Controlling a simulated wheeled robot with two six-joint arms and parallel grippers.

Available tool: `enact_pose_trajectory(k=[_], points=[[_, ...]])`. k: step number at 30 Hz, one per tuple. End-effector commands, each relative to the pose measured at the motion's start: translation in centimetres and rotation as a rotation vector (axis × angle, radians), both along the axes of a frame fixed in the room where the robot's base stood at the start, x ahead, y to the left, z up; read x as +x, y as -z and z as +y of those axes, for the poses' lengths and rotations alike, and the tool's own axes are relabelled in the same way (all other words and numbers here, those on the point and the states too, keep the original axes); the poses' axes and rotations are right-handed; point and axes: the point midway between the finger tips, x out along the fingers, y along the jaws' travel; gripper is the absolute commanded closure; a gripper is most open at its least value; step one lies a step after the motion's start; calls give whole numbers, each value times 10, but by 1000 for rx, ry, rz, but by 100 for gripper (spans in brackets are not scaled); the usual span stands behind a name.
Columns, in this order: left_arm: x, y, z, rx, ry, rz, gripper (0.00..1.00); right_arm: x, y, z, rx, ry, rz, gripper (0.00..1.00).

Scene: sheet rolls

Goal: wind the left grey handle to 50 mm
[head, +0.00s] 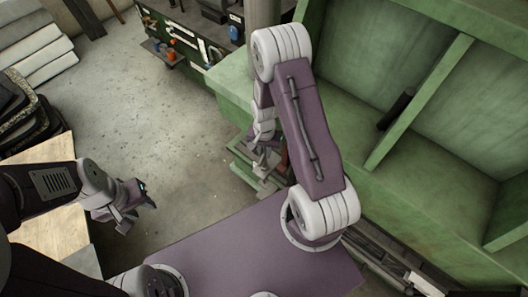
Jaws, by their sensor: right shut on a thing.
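My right gripper (263,166) points down beside the low green ledge of a large green machine (235,97). It is shut on a small part there. The gripper, my arm and the shadow hide most of that part, so I cannot tell for sure that it is the left grey handle. No scale or millimetre reading can be made out. My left gripper (139,214) is open and empty over the bare floor at the left, well away from the machine.
Green compartments with a black rod (397,108) fill the right side. A tool bench (185,45) stands at the back. Pale stacked sacks (40,45), dark stacked pieces (22,115) and a wooden board (50,150) lie at the left. The concrete floor (160,125) between is clear.

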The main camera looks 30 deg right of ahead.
Motion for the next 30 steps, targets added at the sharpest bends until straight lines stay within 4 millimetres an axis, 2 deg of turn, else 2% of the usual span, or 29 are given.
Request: enact_pose_trajectory(k=[6, 12, 18, 24, 30], points=[[0, -2, 0, 0, 0, 0, 64, -1, 1, 0, 1, -334, 4, 100], [0, -2, 0, 0, 0, 0, 64, -1, 1, 0, 1, -429, 4, 100], [0, -4, 0, 0, 0, 0, 64, -1, 1, 0, 1, -749, 4, 100], [0, -4, 0, 0, 0, 0, 64, -1, 1, 0, 1, -844, 4, 100], [0, -6, 0, 0, 0, 0, 64, -1, 1, 0, 2, -1164, 3, 100]])
